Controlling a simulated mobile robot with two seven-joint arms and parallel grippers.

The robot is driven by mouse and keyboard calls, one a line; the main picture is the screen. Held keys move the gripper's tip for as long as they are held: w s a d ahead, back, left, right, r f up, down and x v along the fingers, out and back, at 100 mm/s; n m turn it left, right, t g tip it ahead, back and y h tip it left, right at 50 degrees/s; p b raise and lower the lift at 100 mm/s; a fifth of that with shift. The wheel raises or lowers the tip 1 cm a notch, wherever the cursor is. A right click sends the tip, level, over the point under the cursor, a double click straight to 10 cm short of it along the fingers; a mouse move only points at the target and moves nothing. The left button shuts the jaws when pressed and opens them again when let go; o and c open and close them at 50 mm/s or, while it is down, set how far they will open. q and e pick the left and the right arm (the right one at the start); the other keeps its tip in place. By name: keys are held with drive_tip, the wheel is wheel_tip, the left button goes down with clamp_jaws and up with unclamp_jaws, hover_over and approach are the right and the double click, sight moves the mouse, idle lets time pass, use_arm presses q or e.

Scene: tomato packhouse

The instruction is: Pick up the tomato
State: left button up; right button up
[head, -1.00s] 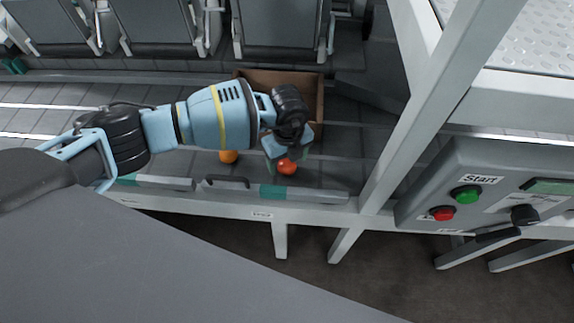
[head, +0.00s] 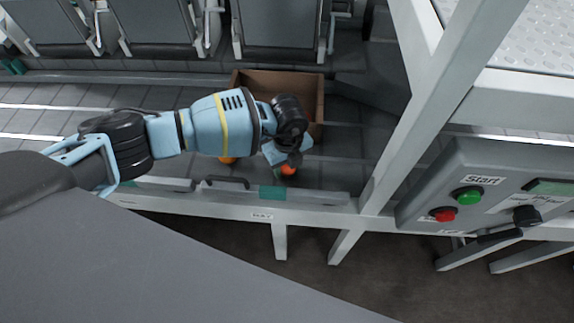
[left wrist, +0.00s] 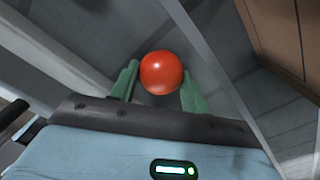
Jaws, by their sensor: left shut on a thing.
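A red tomato (head: 289,170) is at the left gripper, over the grey belt near its front edge. In the left wrist view the tomato (left wrist: 161,72) sits between the two green fingers. My left gripper (left wrist: 160,85) is shut on it; in the head view the gripper (head: 283,165) points down and hides much of the tomato. I cannot tell whether the tomato is clear of the belt. My right gripper is not in view.
An orange fruit (head: 227,160) lies to the left, partly behind my arm. A brown open box (head: 308,82) stands behind the gripper. A white frame post (head: 408,115) and a control panel (head: 430,190) with start button are to the right.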

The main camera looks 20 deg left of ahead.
use_arm(q)
drive_tip(key=shift+r, duration=0.15)
drive_tip(key=shift+r, duration=0.35)
wheel_tip(320, 180, up, 9)
drive_tip(key=shift+r+p, duration=0.1)
drive_tip(key=shift+p, duration=0.7)
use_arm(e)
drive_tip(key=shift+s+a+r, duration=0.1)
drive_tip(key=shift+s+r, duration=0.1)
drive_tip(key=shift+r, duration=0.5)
use_arm(q)
drive_tip(key=shift+w, duration=0.1)
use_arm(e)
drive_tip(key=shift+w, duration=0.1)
